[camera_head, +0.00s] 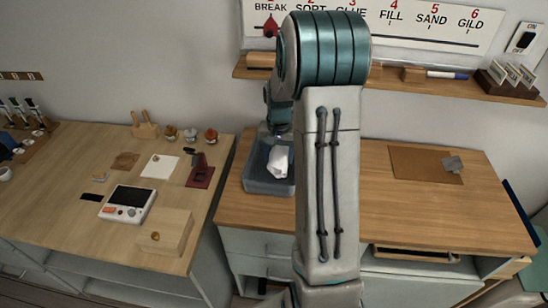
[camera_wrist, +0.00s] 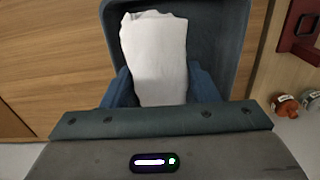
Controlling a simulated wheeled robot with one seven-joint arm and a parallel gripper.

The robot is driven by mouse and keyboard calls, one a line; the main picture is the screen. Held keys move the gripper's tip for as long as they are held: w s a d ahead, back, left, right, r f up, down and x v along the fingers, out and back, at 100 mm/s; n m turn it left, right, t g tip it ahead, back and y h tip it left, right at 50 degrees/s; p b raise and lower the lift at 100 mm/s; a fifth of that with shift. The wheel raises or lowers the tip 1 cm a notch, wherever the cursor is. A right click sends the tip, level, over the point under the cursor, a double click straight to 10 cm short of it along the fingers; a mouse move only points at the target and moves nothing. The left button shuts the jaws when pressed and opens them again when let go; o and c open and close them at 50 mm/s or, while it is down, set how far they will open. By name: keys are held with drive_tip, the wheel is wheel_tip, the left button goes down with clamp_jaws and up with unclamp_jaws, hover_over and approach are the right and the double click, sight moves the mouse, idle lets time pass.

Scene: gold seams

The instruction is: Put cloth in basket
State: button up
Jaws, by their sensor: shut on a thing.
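A white cloth (camera_head: 278,160) shows at the grey-blue basket (camera_head: 256,186), beside my arm in the head view. In the wrist view the cloth (camera_wrist: 155,45) hangs between the two blue fingers of my gripper (camera_wrist: 160,82). The gripper is shut on the cloth. The basket's wall (camera_wrist: 235,40) surrounds the cloth in that view, so the cloth is over or inside the basket. I cannot tell whether it touches the basket floor. My arm hides part of the basket's right side in the head view.
The basket stands at the left end of the right wooden counter (camera_head: 420,210). A brown mat (camera_head: 415,165) with a small grey item (camera_head: 453,163) lies to the right. The left counter holds a device (camera_head: 127,204), a wooden block (camera_head: 170,230) and a dark red stand (camera_head: 200,175). A shelf (camera_head: 400,82) runs behind.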

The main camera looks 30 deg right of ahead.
sight(274, 151)
drive_tip(key=w+f, duration=0.1)
drive_tip(key=w, duration=0.2)
drive_tip(key=w+f+p, duration=0.1)
drive_tip(key=shift+w+d+f, duration=0.15)
drive_tip(key=shift+d+f, duration=0.15)
drive_tip(key=shift+f, duration=0.05)
drive_tip(key=shift+f+p, duration=0.5)
drive_tip(key=shift+f, duration=1.45)
drive_tip(key=shift+f, duration=0.15)
drive_tip(key=o, duration=1)
